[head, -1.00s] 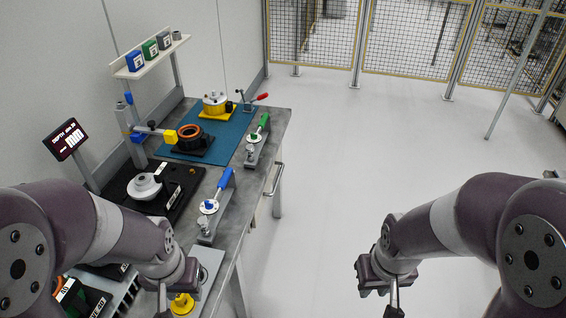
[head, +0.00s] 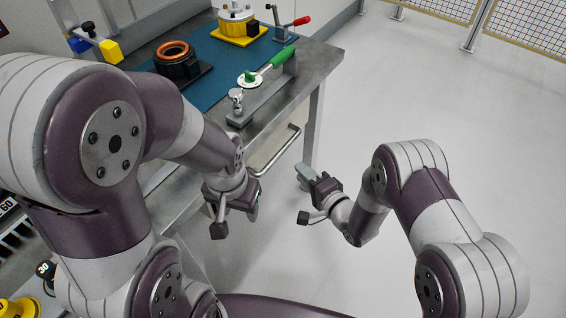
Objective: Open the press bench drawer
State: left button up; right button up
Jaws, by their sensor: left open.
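The press bench (head: 325,62) has a grey metal top and stands at the upper left. A silver bar handle (head: 277,152) sticks out from its side below the top edge. The drawer front is mostly hidden beneath the bench top, and no drawer interior shows. My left gripper (head: 243,196) is beside the bench, a little left of and below the handle in the picture. It is open, with its fingers largely hidden behind its wrist. My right gripper (head: 306,176) is right of the handle, apart from it, over the floor. Its finger gap cannot be made out.
On the bench, a blue mat (head: 222,88) carries a dark fixture with an orange ring (head: 176,58) and a yellow-based metal part (head: 238,22). A green-handled clamp (head: 262,80) sits near the front edge. The floor (head: 420,110) right of the bench is clear.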

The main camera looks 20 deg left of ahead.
aim_at(281, 150)
jog(key=x, duration=0.5)
jog(key=b+x, duration=0.1)
jog(key=x, duration=0.5)
jog(key=shift+w+a+r, duration=0.1)
jog(key=shift+a+r, duration=0.1)
grip_shut()
